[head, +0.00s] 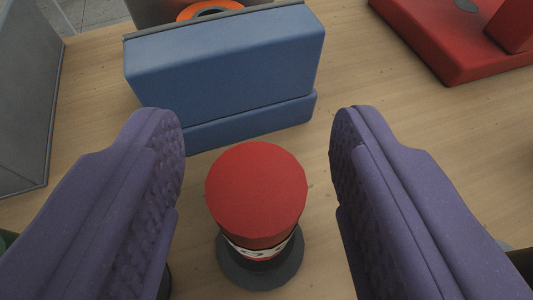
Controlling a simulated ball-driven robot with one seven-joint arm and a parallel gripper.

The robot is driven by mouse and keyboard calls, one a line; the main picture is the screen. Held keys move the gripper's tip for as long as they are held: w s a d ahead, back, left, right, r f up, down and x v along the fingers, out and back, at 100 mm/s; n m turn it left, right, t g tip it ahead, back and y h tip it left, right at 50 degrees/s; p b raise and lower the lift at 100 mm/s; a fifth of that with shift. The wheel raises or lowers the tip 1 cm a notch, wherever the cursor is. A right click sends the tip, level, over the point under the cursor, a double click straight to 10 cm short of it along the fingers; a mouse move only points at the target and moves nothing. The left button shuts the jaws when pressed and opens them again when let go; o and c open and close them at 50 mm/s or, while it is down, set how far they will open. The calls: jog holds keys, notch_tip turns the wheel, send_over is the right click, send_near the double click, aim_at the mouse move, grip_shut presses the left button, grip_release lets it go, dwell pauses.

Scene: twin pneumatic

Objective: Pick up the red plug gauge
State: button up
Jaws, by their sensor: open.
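The red plug gauge (256,190) stands upright on the wooden table, with a flat red top, a white band with dark marking lower down, and a dark round base at the bottom. My gripper (258,140) is open, with one purple padded finger on each side of the gauge in the picture. Clear gaps show between the gauge and both fingers, and nothing is held. The lower part of the gauge is partly hidden under its own top.
A blue block-shaped object (225,75) stands just behind the gauge. An orange ring (208,10) shows behind it. A red object (450,45) lies at the upper right, and a grey box-like object (25,95) stands at the left. Bare wooden table (350,75) lies between the blue and red objects.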

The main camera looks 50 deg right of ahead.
grip_shut()
jog(key=shift+r, duration=0.15)
notch_tip(320, 180, up, 10)
jog(key=p, duration=0.5)
